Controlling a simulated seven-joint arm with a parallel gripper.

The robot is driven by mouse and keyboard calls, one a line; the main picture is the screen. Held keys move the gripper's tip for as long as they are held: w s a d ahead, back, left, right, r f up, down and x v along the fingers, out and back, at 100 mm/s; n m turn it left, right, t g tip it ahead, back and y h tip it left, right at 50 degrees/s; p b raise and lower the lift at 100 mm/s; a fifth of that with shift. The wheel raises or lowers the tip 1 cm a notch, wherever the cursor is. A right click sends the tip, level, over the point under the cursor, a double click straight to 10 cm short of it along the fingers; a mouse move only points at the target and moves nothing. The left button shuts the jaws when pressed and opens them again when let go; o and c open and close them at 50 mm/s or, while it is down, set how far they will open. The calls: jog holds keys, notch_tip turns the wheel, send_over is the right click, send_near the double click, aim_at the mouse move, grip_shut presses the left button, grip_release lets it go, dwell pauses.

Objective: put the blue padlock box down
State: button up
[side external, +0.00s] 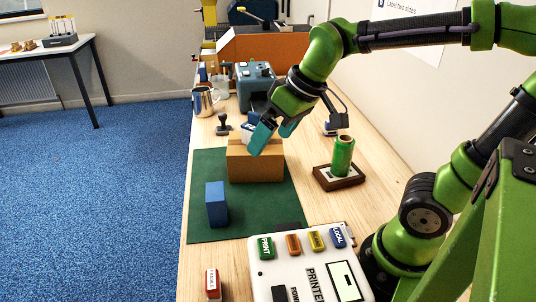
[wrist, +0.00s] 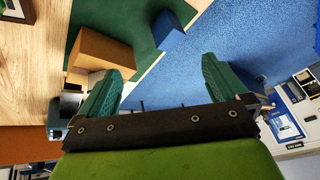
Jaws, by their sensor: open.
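The blue padlock box (side external: 217,204) stands upright on the green mat (side external: 262,219), to the left of and nearer than the brown carton (side external: 256,166). It also shows in the wrist view (wrist: 169,31), near the mat's edge. My gripper (side external: 276,134) is open over the carton's top, with teal fingers apart. In the wrist view, my gripper (wrist: 160,82) has nothing between its fingers, and the blue box is beyond them, untouched. Its printed face cannot be read.
A white label printer (side external: 307,270) with coloured buttons is at the front, with a red box (side external: 213,284) beside it. A green roll (side external: 343,156) stands on a dark base to the right. A metal jug (side external: 205,101) and a stamp (side external: 223,124) are behind the mat.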

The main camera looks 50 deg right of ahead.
jog(key=s+m+t, duration=0.1)
jog(key=s+m, duration=0.1)
jog(key=s+d+m+t, duration=0.1)
jog(key=s+m, duration=0.1)
jog(key=s, duration=0.1)
jog(key=shift+s+d, duration=0.1)
jog(key=shift+s, duration=0.25)
dwell(1.0)
